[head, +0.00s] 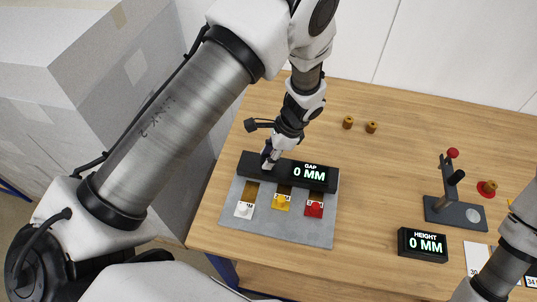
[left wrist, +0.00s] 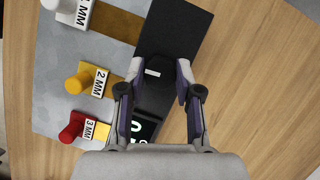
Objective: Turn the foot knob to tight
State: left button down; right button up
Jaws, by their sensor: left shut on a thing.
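The foot knob (left wrist: 162,74) is black with a white mark on top, and sits on the black bar of the gap fixture. My left gripper (left wrist: 159,82) has a finger on each side of it and is shut on it in the left wrist view. In the head view my left gripper (head: 269,161) points down at the left part of the black bar (head: 257,168), where its fingers hide the knob. The bar's gap display (head: 310,173) reads 0 MM. My right gripper is out of view; only part of the right arm shows at the right edge.
On the grey plate (head: 262,224) before the bar are white (head: 243,210), yellow (head: 281,202) and red (head: 314,209) gauge blocks. A height display (head: 423,245) reading 0 MM and a dark stand (head: 455,212) are at right. Two brown cylindrical parts (head: 348,122) lie behind.

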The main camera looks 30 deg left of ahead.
pick_arm(q)
jog(key=c, duration=0.8)
grip_release()
jog(key=shift+f, duration=0.1)
jog(key=v, duration=1.2)
jog(key=shift+w+d, duration=0.1)
